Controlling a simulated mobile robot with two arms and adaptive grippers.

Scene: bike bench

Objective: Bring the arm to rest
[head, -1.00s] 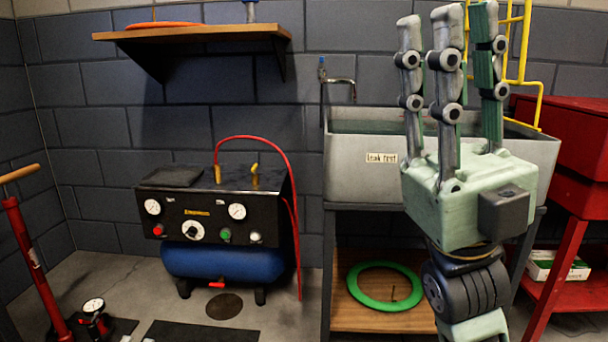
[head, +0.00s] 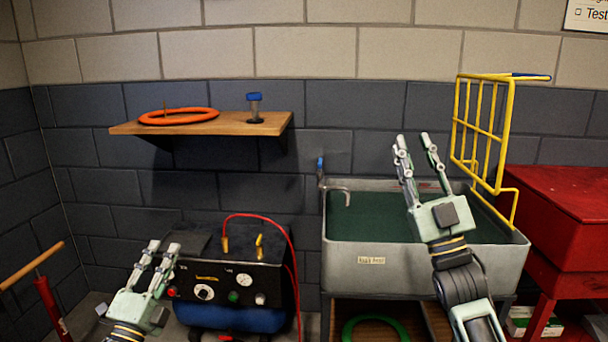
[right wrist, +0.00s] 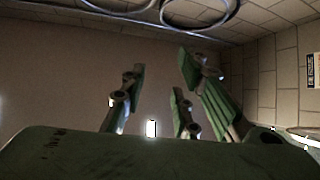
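My right gripper (head: 416,145) points up in front of the grey leak test sink (head: 400,272). Its fingers stand apart and nothing is between them. The right wrist view shows the same fingers (right wrist: 165,95) spread and empty, with wall and ceiling behind. My left gripper (head: 163,250) is at the lower left, in front of the black compressor panel (head: 225,272). Its fingers point up with a gap between them, and I see nothing held.
A yellow rack (head: 497,150) stands at the sink's right, beside a red cabinet (head: 570,200). A wooden shelf (head: 225,125) holds an orange ring (head: 180,116) and a blue-capped item (head: 255,106). A green ring (head: 376,328) lies under the sink. A red pump (head: 50,305) stands at left.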

